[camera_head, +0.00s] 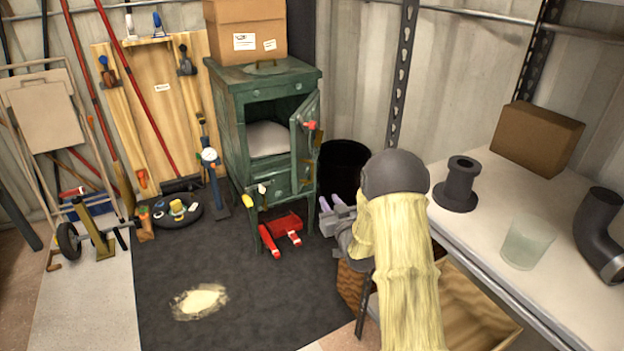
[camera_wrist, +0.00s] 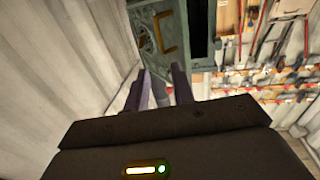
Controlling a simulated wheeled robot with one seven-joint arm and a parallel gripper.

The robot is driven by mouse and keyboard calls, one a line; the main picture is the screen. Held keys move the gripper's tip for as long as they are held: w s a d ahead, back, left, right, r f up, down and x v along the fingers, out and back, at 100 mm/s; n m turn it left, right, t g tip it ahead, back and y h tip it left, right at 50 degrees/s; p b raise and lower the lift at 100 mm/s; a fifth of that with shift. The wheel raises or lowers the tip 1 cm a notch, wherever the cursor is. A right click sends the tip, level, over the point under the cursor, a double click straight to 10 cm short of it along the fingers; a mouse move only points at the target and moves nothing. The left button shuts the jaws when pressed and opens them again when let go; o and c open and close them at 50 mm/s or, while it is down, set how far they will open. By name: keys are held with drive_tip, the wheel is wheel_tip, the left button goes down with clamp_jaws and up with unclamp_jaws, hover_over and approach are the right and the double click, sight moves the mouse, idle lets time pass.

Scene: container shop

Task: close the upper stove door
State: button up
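The green stove (camera_head: 237,132) stands at the back beside the wall. Its upper door (camera_head: 305,140) hangs open on the right side, with a red knob on it, and a pale sack shows in the upper compartment. In the wrist view the upper door (camera_wrist: 166,38) shows its face with a yellowish handle, beside a dark opening. My gripper (camera_head: 336,209) is in front of and to the right of the stove, lower than the upper door and apart from it. Its fingers (camera_wrist: 164,80) are spread with a gap between them and hold nothing.
A cardboard box (camera_head: 245,30) sits on the stove. A black bin (camera_head: 345,160) stands right of it. Red tools (camera_head: 282,232) lie on the floor by the stove. The white workbench (camera_head: 490,215) on the right holds pipe parts and a glass. The dark mat (camera_head: 250,300) is mostly clear.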

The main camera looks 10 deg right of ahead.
sight(312, 172)
drive_tip(key=shift+w, duration=0.1)
drive_tip(key=w+b, duration=0.1)
drive_tip(key=w, duration=0.4)
drive_tip(key=w+a+b, duration=0.1)
drive_tip(key=w+b, duration=0.1)
drive_tip(key=w, duration=0.3)
drive_tip(key=w+a+b, duration=0.1)
drive_tip(key=w+b, duration=0.1)
drive_tip(key=w, duration=0.3)
drive_tip(key=shift+w+a, duration=0.2)
drive_tip(key=shift+w, duration=0.15)
drive_tip(key=shift+w+b, duration=0.35)
drive_tip(key=shift+w, duration=0.35)
clamp_jaws()
